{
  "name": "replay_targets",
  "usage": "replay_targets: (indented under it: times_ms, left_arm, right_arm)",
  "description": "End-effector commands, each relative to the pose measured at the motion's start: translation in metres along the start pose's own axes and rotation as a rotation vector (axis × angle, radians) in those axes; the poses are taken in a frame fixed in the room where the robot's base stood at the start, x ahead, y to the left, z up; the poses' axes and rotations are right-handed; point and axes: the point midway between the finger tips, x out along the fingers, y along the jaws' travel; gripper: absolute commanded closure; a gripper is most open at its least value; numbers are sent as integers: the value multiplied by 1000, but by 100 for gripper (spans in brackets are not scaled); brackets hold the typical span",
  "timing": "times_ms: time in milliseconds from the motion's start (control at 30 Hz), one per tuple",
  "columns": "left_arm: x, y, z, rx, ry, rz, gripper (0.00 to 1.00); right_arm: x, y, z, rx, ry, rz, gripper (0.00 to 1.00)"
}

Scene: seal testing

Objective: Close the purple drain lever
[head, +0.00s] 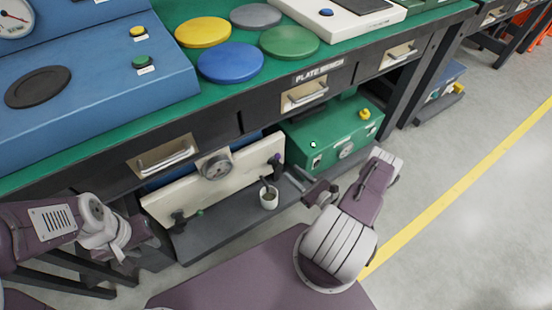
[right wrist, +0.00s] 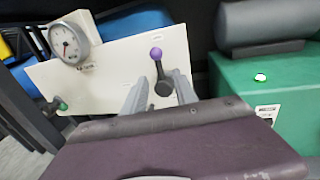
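The purple drain lever (right wrist: 157,62) stands on a white panel (right wrist: 110,75), its purple knob up and its arm running down to a black pivot. In the head view the purple knob (head: 275,159) shows at the panel's right end. My right gripper (right wrist: 160,92) is open. Its two fingers appear on either side of the lever's lower part in the right wrist view; I cannot tell whether they touch it. In the head view the right gripper (head: 292,180) is close to the panel's right end. My left gripper (head: 142,243) is at the lower left, away from the lever; its fingers are unclear.
A gauge (head: 216,167) and a green-knobbed lever (right wrist: 60,104) are on the same panel. A white cup (head: 269,199) stands on the dark lower shelf (head: 225,228). A green box (head: 330,130) stands close on the right. The workbench (head: 225,100) overhangs the panel.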

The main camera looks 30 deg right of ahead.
Motion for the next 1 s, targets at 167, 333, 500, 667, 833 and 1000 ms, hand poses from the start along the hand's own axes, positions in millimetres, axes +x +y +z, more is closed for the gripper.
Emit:
replay_targets:
  times_ms: [167,333,500,667,833,1000]
  left_arm:
    - [14,0,2,0,0,0,66]
    - [30,-1,3,0,0,0,66]
    - [38,-1,4,0,0,0,66]
    - [38,-1,4,0,0,0,66]
    - [37,-1,4,0,0,0,66]
    - [37,-1,4,0,0,0,66]
  right_arm:
    - [26,3,-4,-2,0,13,66]
    - [63,3,-5,-2,0,13,66]
    - [85,2,-2,-2,0,9,66]
    - [90,2,0,1,1,6,66]
    - [90,2,0,1,1,7,69]
    - [90,2,0,1,1,7,100]
